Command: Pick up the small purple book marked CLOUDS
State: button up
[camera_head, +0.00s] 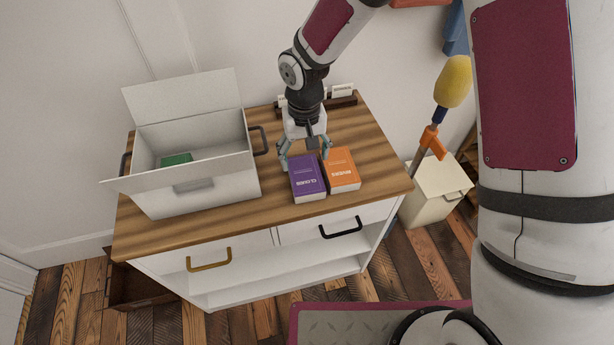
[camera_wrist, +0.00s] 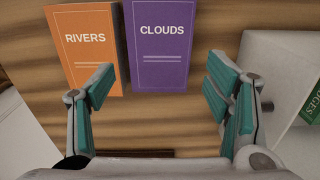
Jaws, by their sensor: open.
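The small purple book marked CLOUDS (camera_head: 307,177) lies flat on the wooden top of the cabinet, cover up. It also shows at the top of the wrist view (camera_wrist: 159,44). My gripper (camera_head: 305,158) is open and empty, with its fingers pointing down near the book's back end. In the wrist view, my gripper (camera_wrist: 160,90) has its two teal fingers spread wide apart, the book lying ahead of and between them. The book's far end runs out of the wrist view.
An orange book marked RIVERS (camera_head: 342,170) lies right beside the purple one. A white open-flapped box (camera_head: 200,190) with a green book (camera_head: 177,159) inside stands to the left. A dark rack (camera_head: 341,102) holds cards at the back. The front-left cabinet top (camera_head: 150,232) is clear.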

aim_at(306, 174)
jog(key=f, duration=0.5)
jog(key=shift+s+d+f+p, duration=0.1)
jog(key=shift+s+f+p, duration=0.1)
jog(key=shift+p, duration=0.1)
jog(key=shift+f, duration=0.65)
jog(key=shift+c, duration=0.6)
jog(key=c, duration=1.2)
jog(key=shift+r, duration=0.1)
